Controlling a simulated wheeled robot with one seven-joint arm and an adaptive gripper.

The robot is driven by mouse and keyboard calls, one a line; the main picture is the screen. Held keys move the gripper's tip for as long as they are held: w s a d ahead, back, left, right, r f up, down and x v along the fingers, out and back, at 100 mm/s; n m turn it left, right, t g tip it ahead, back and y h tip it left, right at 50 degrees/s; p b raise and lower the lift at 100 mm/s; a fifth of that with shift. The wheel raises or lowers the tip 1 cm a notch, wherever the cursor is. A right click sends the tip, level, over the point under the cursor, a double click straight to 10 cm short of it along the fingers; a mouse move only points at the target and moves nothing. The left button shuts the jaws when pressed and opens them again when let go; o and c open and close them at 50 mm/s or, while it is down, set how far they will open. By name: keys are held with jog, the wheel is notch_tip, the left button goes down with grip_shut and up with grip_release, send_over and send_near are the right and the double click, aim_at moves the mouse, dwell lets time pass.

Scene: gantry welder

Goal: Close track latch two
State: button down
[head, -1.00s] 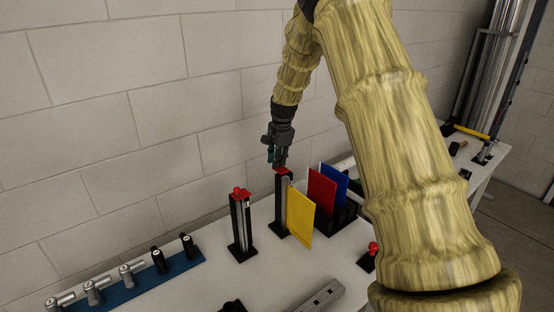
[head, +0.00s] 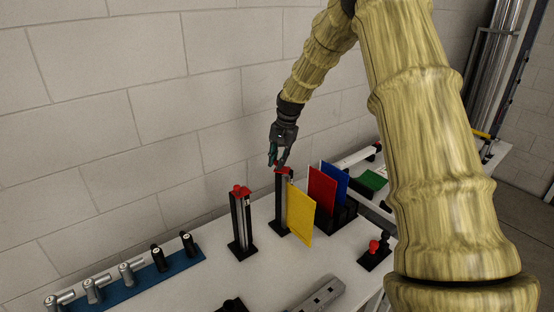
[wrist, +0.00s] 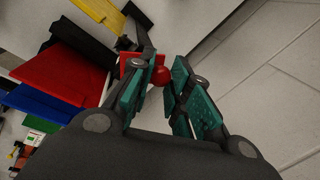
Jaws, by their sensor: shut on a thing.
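Two dark upright track posts with red latches on top stand on the white table. The left post (head: 241,222) has its red latch (head: 240,190) in clear view. The right post (head: 281,205) has a red latch (head: 285,170) partly hidden by my gripper (head: 277,163). In the wrist view, a round red knob (wrist: 161,76) sits between the tips of my gripper (wrist: 160,80), with a red latch piece beside it. My fingers are shut on this knob at the top of the right post. No number marks on the posts are readable.
A yellow panel (head: 300,215) stands close beside the right post. Red (head: 322,191) and blue (head: 336,183) panels stand in a black holder just right of it. A blue strip (head: 130,285) with several handles lies at left. The block wall is close behind.

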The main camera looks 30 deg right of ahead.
aim_at(286, 173)
jog(key=n, duration=0.1)
jog(key=s+n, duration=0.1)
jog(key=n, duration=0.2)
jog(key=shift+s+d+r+n+g+y, duration=0.15)
jog(key=shift+s+r+n+g+y, duration=0.1)
jog(key=shift+n+g+y, duration=0.05)
jog(key=n, duration=0.1)
jog(key=s+n, duration=0.1)
jog(key=n, duration=0.1)
jog(key=d+n, duration=0.1)
jog(key=n, duration=0.1)
jog(key=shift+s+g, duration=0.4)
jog(key=shift+n, duration=0.3)
jog(key=c, duration=1.4)
grip_release()
jog(key=shift+o, duration=0.5)
jog(key=shift+s, duration=0.15)
jog(key=shift+f, duration=0.1)
jog(key=shift+a, duration=0.1)
notch_tip(286, 173, up, 12)
jog(key=d, duration=0.2)
jog(key=shift+d, duration=0.25)
